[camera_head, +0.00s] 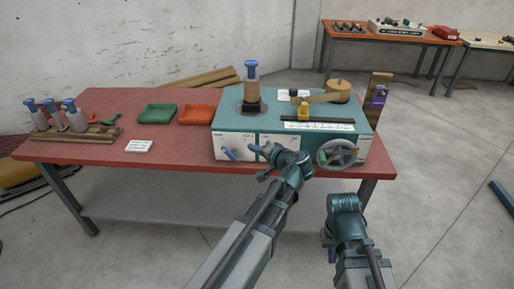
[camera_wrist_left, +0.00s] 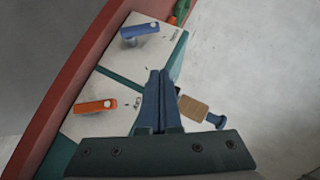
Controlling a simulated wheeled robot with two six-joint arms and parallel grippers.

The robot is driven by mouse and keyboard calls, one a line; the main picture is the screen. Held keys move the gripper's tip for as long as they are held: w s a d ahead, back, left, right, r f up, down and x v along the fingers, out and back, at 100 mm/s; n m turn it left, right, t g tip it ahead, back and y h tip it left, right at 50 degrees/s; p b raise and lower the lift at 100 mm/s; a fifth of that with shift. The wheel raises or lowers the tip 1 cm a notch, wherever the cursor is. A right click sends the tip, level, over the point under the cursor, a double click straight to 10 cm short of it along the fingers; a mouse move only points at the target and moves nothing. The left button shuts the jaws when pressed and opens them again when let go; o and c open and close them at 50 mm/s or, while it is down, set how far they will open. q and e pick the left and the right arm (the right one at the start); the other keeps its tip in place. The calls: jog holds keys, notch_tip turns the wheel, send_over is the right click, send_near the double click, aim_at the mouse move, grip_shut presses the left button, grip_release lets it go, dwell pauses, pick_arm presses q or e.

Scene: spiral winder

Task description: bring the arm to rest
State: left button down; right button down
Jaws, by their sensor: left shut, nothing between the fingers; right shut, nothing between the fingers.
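My left gripper (camera_head: 256,149) is in front of the winder's white front panel, with its arm coming up from the bottom of the head view. In the left wrist view its two dark blue fingers (camera_wrist_left: 160,98) are together with nothing between them. Beyond them, the panel carries a blue lever (camera_wrist_left: 140,30) and an orange lever (camera_wrist_left: 95,106). The blue lever (camera_head: 229,154) also shows in the head view, while the orange one is hidden there. My right arm (camera_head: 346,208) is low in front of the table, and its gripper fingers are out of view.
The teal winder (camera_head: 228,118) stands on the red table (camera_head: 180,165), with a grey handwheel (camera_head: 338,154) on its front right. A blue-capped bobbin (camera_head: 251,75) stands on top. Floor to the right is mostly clear.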

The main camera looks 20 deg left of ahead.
pick_arm(q)
jog(key=shift+a+f, duration=0.1)
dwell(0.3)
jog(key=s+d+f+m+g+h+p, duration=0.1)
jog(key=s+d+f+g+h, duration=0.3)
jog(key=s+d, duration=0.6)
jog(key=s+d+f+g+h+p, duration=0.2)
jog(key=s+d+f+h, duration=0.4)
jog(key=s+d, duration=0.4)
jog(key=shift+s+f+m+g, duration=0.2)
jog(key=shift+s+m+g, duration=0.2)
jog(key=shift+s+g, duration=0.4)
